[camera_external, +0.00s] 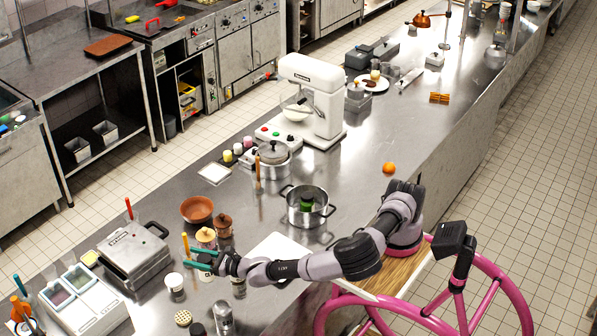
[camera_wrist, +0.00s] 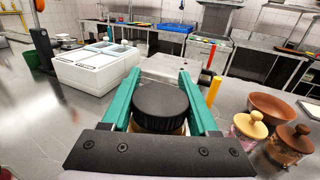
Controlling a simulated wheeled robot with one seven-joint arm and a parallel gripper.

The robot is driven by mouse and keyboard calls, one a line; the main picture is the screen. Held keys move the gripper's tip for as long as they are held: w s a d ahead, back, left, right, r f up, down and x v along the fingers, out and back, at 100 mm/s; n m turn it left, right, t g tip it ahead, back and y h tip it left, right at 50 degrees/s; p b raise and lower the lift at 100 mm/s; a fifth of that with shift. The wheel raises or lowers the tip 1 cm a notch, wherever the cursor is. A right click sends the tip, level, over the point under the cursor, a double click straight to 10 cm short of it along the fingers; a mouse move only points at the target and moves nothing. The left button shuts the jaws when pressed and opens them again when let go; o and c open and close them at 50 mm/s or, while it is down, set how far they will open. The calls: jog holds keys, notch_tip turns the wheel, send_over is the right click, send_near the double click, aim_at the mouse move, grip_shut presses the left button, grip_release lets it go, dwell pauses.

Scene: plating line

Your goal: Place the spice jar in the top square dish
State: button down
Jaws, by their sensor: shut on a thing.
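The spice jar (camera_wrist: 160,103) has a ribbed black lid and sits between the two teal fingers of my gripper (camera_wrist: 162,95) in the wrist view. Its body is mostly hidden below the lid, with a sliver of yellowish brown showing. In the external view my gripper (camera_external: 199,260) is over the near left part of the counter, its fingers pointing left. A white unit with two square wells (camera_external: 88,312) stands to its left; it also shows at upper left in the wrist view (camera_wrist: 85,74). A white square plate (camera_external: 214,173) lies farther back. I cannot tell which is the top square dish.
A terracotta bowl (camera_external: 197,209) and wooden-lidded jars (camera_external: 223,226) are close by. A white-lidded cup (camera_external: 174,286) stands left of the fingers. A pot (camera_external: 307,205) is to the right.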

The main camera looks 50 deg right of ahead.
notch_tip(320, 180, up, 6)
jog(key=r, duration=0.1)
jog(key=d+m+t+h, duration=0.1)
jog(key=d+m+h, duration=0.3)
jog(key=d+h, duration=0.55)
jog(key=s+d+f+m+g+h, duration=0.15)
jog(key=s+d+m+h, duration=0.3)
jog(key=d, duration=0.65)
jog(key=s+d+m+g+h, duration=0.3)
jog(key=s+d+m+h, duration=0.15)
jog(key=d, duration=0.65)
jog(key=shift+n+t, duration=0.25)
jog(key=shift+n, duration=0.05)
jog(key=shift+w+f, duration=0.15)
jog(key=shift+f, duration=3.5)
jog(key=shift+w+f, duration=0.1)
jog(key=shift+f, duration=3.5)
jog(key=shift+c, duration=0.8)
grip_release()
jog(key=shift+f, duration=0.15)
